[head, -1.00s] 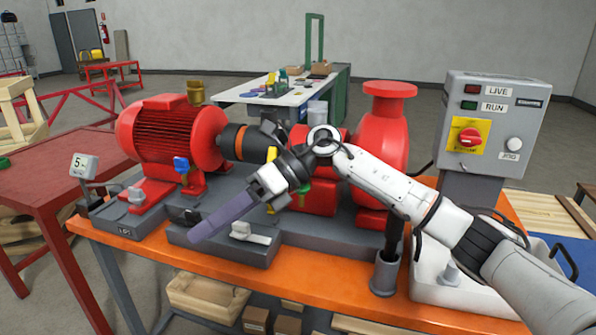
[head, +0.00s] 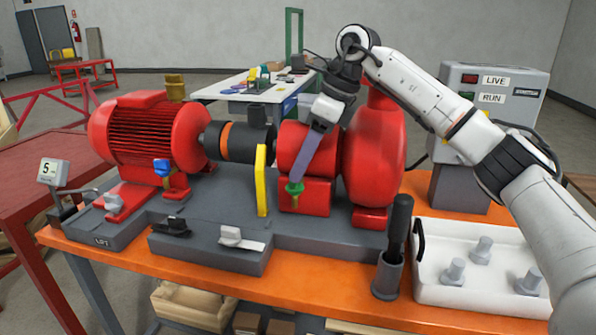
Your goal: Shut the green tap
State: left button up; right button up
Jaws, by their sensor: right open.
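The green tap (head: 295,188) is a small green handle on a brass-coloured stem, low on the front of the red pump block (head: 304,194). My right gripper (head: 297,178) reaches down from above with its long purple fingers. Its fingertips are at the green tap and overlap its top in the picture. The jaws are open, but the fingers show edge-on, so I cannot tell whether they are around the tap or touching it. My left gripper is out of view.
A yellow upright bar (head: 262,180) stands just left of the tap. A blue tap (head: 163,168) sits below the red motor (head: 150,135). A grey block (head: 210,252) with two levers, a black-handled tool in a cup (head: 388,278) and a white tray (head: 450,292) are in front.

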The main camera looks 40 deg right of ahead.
aim_at(295, 185)
jog(key=shift+x, duration=1.45)
jog(key=shift+r, duration=0.1)
jog(key=c, duration=1)
jog(key=shift+c, duration=0.2)
